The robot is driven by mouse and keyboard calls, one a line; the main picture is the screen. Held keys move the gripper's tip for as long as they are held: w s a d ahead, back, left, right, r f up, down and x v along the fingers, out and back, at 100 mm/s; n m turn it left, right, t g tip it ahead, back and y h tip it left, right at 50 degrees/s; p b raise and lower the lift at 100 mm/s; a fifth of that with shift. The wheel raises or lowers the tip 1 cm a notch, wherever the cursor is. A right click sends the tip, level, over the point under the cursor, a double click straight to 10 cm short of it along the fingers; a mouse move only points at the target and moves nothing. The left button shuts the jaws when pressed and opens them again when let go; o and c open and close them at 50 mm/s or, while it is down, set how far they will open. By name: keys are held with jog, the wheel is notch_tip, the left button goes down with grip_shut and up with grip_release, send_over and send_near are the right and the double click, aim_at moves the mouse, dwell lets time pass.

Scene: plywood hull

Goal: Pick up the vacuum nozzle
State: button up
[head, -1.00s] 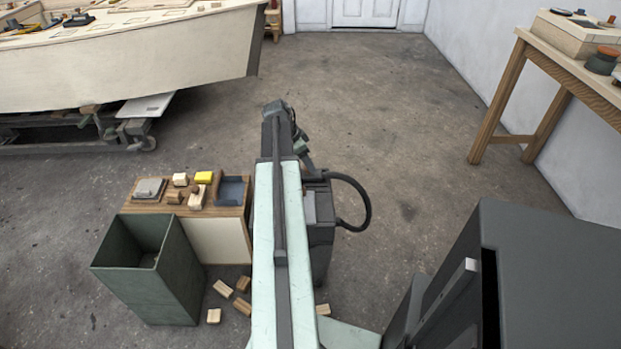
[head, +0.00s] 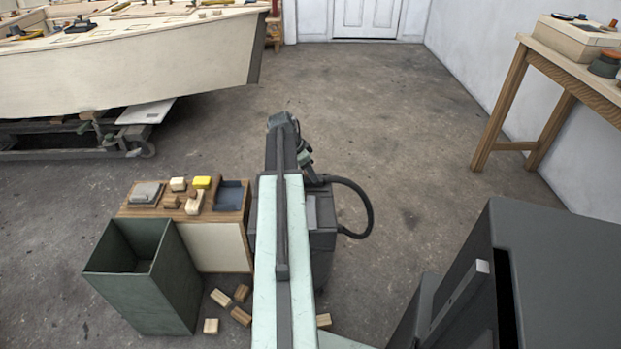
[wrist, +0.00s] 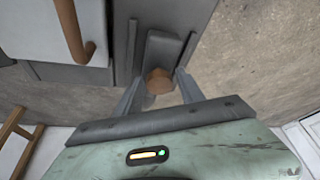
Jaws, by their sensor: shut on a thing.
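My gripper (wrist: 159,90) shows in the wrist view with its two grey fingers on either side of a brown, round-ended piece, which looks like the vacuum nozzle (wrist: 159,78). The gripper is shut on it. A dark grey block stands right behind the brown end. In the head view the dark grey vacuum body (head: 322,225) stands beside my arm, with a black hose (head: 368,205) looping out to its right. My arm hides the gripper and the nozzle in that view.
A low cabinet (head: 222,247) with small blocks on top and an open green bin (head: 165,290) stand at left. Several wood blocks (head: 241,292) lie on the floor. A boat hull (head: 130,75) is at back left, a wooden workbench (head: 560,72) at right. Floor beyond my arm is clear.

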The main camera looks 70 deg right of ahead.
notch_tip(320, 180, up, 10)
jog(key=p, duration=1)
jog(key=shift+r, duration=0.1)
grip_shut()
